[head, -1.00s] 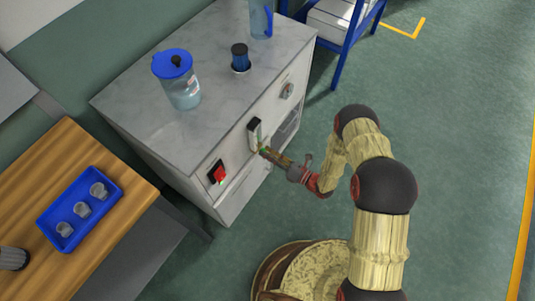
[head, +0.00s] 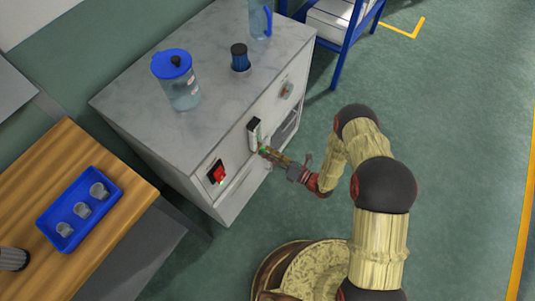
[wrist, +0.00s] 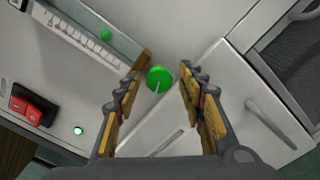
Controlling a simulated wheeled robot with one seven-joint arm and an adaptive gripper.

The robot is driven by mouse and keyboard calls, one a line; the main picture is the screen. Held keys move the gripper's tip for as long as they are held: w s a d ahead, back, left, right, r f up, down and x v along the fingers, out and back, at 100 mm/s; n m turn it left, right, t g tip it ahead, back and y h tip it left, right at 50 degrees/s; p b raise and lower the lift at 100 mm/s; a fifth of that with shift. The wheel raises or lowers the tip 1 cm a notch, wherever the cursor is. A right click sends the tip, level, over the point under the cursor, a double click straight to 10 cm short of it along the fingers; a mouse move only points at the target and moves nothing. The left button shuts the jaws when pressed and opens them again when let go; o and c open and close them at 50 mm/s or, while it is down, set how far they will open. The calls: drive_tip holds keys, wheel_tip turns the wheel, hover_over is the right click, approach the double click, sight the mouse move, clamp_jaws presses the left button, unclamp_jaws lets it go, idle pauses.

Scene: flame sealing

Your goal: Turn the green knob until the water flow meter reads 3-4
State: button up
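The round green knob (wrist: 159,79) has a pale line on its face and sits on the light grey cabinet front. In the head view it is mostly hidden by my gripper (head: 274,157). In the wrist view my gripper (wrist: 164,73) is open, with one finger on each side of the knob and a gap on both sides. The water flow meter (wrist: 85,38) is a clear tube with a white scale, up and left of the knob. A green ball shows in it; its numbers are too small to read. The meter also shows in the head view (head: 254,132).
A red switch (wrist: 28,107) and a small lit green lamp (wrist: 78,131) are on the same panel. A blue-lidded jug (head: 180,80) stands on the cabinet top. A blue tray (head: 80,208) of small cups lies on the wooden table. Floor to the right is clear.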

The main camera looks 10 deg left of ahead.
idle(0.3)
drive_tip(key=v, duration=1.2)
idle(0.4)
